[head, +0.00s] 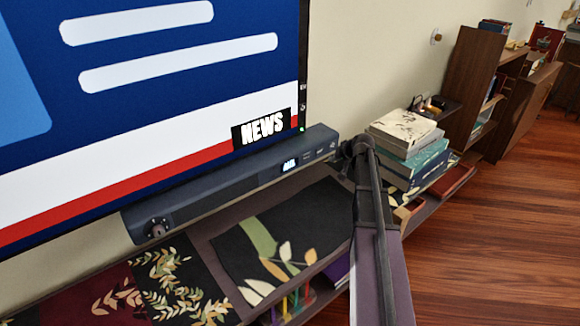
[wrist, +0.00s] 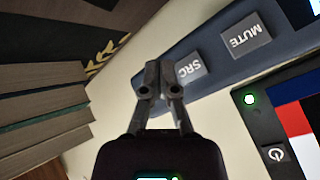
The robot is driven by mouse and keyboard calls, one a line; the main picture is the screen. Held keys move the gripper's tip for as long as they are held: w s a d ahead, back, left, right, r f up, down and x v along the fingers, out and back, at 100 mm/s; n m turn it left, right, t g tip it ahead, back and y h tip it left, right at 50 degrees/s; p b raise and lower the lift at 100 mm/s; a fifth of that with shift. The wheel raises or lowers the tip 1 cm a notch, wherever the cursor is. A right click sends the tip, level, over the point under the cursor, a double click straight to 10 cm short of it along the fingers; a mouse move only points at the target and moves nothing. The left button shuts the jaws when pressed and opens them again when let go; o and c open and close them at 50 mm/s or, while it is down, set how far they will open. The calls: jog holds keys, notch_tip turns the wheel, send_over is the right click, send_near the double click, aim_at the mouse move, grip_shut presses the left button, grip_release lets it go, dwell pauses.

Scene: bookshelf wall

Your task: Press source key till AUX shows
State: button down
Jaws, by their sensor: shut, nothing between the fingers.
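The dark soundbar (head: 235,178) stands on the low shelf below the TV. Its small lit display (head: 289,165) holds short white text that looks like AUX, but it is too small to read surely. In the wrist view the grey source key, marked SRC (wrist: 189,68), sits on the soundbar face beside the MUTE key (wrist: 245,36). My gripper (wrist: 152,82) is shut and empty, its tips just left of the source key in the picture. I cannot tell whether they touch it. In the head view my gripper (head: 352,148) is at the soundbar's right end.
The TV (head: 150,90) shows a NEWS picture just above the soundbar. A stack of books (head: 408,145) stands close right of my gripper. The wooden floor (head: 490,250) is clear on the right.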

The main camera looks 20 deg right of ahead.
jog(key=shift+s+d, duration=0.2)
jog(key=shift+s, duration=0.35)
jog(key=shift+s+d, duration=0.15)
jog(key=shift+s, duration=0.35)
dwell(2.3)
